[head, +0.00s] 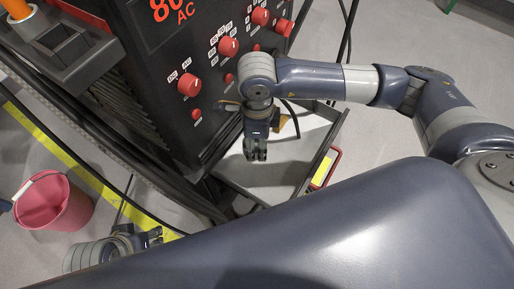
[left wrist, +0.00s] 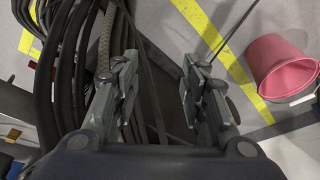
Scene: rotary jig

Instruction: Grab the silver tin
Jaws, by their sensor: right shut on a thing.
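I cannot make out a silver tin in either view. My right gripper (head: 256,152) points down over the light floor of the low tray at the foot of the dark machine. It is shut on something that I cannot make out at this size. My left gripper (head: 152,238) is at the lower left in the head view, partly hidden by my own body. In the left wrist view the left gripper (left wrist: 158,85) is open, its fingers wide apart with nothing between them.
The dark control panel (head: 205,60) with several red knobs stands behind the right gripper. The tray (head: 322,160) has a raised dark rim. A pink bucket (head: 55,205) stands on the floor at left, also in the left wrist view (left wrist: 280,68). Black cables (left wrist: 75,65) run beside the left gripper.

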